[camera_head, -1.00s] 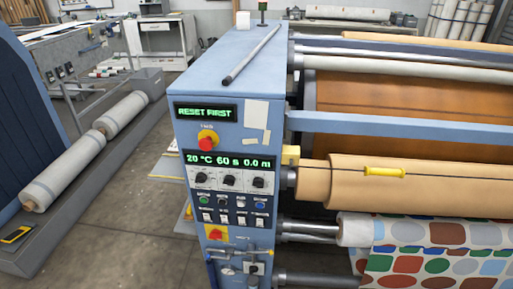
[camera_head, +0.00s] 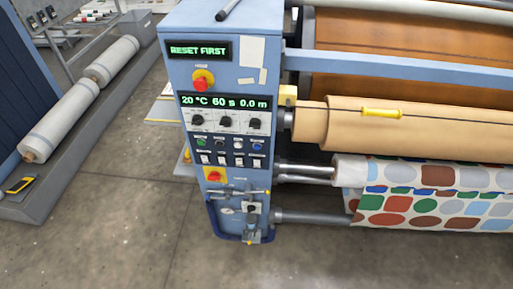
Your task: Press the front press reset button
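The blue press cabinet (camera_head: 225,75) stands in the middle of the head view. Its upper display (camera_head: 199,51) reads "RESET FIRST" in green. Below the lower display (camera_head: 225,103) and three black knobs is a row of small round buttons: a green one (camera_head: 201,143), a dark one (camera_head: 220,143), a white one (camera_head: 238,145) and a blue one (camera_head: 257,146). Their labels are too small to read, so I cannot tell which is reset. A red emergency stop (camera_head: 203,82) sits above, and another red knob on yellow (camera_head: 214,176) sits below. Neither gripper is in view.
Large rollers with tan material (camera_head: 400,135) and patterned fabric (camera_head: 430,205) extend right from the cabinet. A bracket with metal bars (camera_head: 240,193) juts from its lower front. A wrapped roll (camera_head: 60,125) lies at left. The concrete floor (camera_head: 130,240) in front is clear.

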